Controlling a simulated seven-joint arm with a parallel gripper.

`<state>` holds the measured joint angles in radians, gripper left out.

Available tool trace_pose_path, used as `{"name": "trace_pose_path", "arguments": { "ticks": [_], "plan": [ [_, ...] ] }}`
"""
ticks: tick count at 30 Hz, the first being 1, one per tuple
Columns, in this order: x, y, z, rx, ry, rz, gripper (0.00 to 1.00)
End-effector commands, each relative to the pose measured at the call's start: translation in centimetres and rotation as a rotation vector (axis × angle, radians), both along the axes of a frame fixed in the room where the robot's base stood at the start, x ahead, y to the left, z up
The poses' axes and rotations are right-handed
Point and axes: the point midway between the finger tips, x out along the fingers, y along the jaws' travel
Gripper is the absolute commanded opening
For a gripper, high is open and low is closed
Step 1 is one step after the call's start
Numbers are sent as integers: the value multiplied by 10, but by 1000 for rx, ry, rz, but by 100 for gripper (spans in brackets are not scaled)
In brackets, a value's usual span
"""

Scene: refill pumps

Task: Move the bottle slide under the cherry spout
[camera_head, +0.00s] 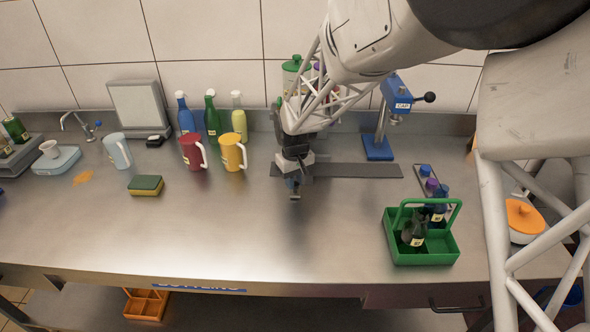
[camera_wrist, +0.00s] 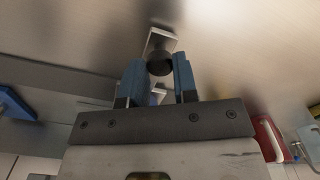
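A dark flat track (camera_head: 355,171) runs left to right along the back of the counter. My gripper (camera_head: 295,190) points down at its left end and hides most of the bottle slide. In the wrist view a dark round knob (camera_wrist: 160,64) on a light metal plate (camera_wrist: 161,40), seemingly part of the slide, sits between my gripper's blue fingertips (camera_wrist: 159,72). I cannot tell whether the fingers press on it. Behind my arm stand a green-topped dispenser (camera_head: 292,70) and a partly hidden purple one (camera_head: 318,68). I cannot make out which spout is cherry.
A blue CAP press (camera_head: 378,146) stands behind the track's right part. A red pitcher (camera_head: 190,153), a yellow pitcher (camera_head: 231,154) and several bottles stand left. A green caddy (camera_head: 423,254) with dark bottles is front right. The front middle counter is clear.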

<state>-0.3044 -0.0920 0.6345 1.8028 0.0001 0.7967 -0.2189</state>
Motion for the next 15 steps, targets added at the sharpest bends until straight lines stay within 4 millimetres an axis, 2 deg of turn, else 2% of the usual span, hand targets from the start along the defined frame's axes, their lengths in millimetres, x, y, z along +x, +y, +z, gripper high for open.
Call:
{"name": "trace_pose_path", "arguments": {
  "ticks": [3,15],
  "plan": [
    [0,0,0,0,0,0,12],
    [0,-11,0,0,0,0,12]
  ]
}}
